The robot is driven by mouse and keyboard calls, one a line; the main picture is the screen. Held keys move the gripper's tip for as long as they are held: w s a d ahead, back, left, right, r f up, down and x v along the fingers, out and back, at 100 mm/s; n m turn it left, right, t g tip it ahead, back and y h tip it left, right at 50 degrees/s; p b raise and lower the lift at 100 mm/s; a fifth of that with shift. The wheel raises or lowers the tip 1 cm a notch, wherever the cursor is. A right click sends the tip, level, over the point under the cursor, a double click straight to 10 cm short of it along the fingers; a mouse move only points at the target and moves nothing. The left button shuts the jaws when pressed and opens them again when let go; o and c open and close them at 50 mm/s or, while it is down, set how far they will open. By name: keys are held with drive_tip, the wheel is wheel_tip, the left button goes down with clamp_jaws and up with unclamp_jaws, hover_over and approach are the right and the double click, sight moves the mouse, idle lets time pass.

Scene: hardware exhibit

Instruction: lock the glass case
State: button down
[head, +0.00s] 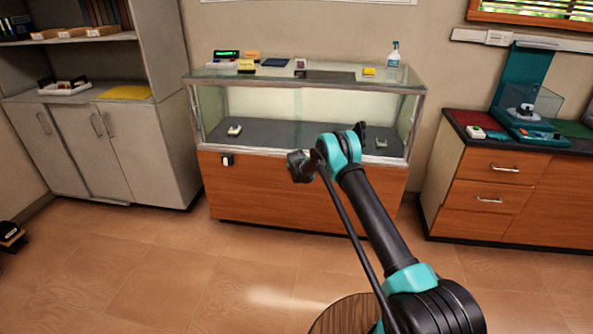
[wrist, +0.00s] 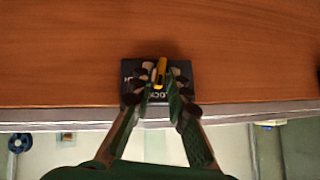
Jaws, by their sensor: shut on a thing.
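The glass case (head: 305,110) stands against the back wall, with a glass upper part and a wooden front panel (head: 255,190) below. In the wrist view, a black lock plate (wrist: 186,67) with pale, partly hidden lettering lies on the wood near the glass edge. A small yellow piece (wrist: 161,67) stands at its middle. My gripper (wrist: 160,84) is shut on the yellow piece, one finger on each side. In the head view, my gripper (head: 298,165) is at the case front, seen from behind, and the lock plate is hidden.
A small black-and-white fitting (head: 227,160) is on the panel's left. A spray bottle (head: 393,54) and several small items stand on the case top. Cabinets (head: 105,150) stand left, a drawer unit (head: 490,190) right. Open floor (head: 150,265) lies in front.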

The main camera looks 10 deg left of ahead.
drive_tip(key=shift+a+n+h, duration=0.2)
drive_tip(key=shift+n+h, duration=0.3)
drive_tip(key=shift+h, duration=0.3)
drive_tip(key=c, duration=1.6)
unclamp_jaws()
drive_tip(key=shift+w, duration=0.1)
drive_tip(key=shift+c, duration=0.2)
drive_tip(key=v, duration=1.2)
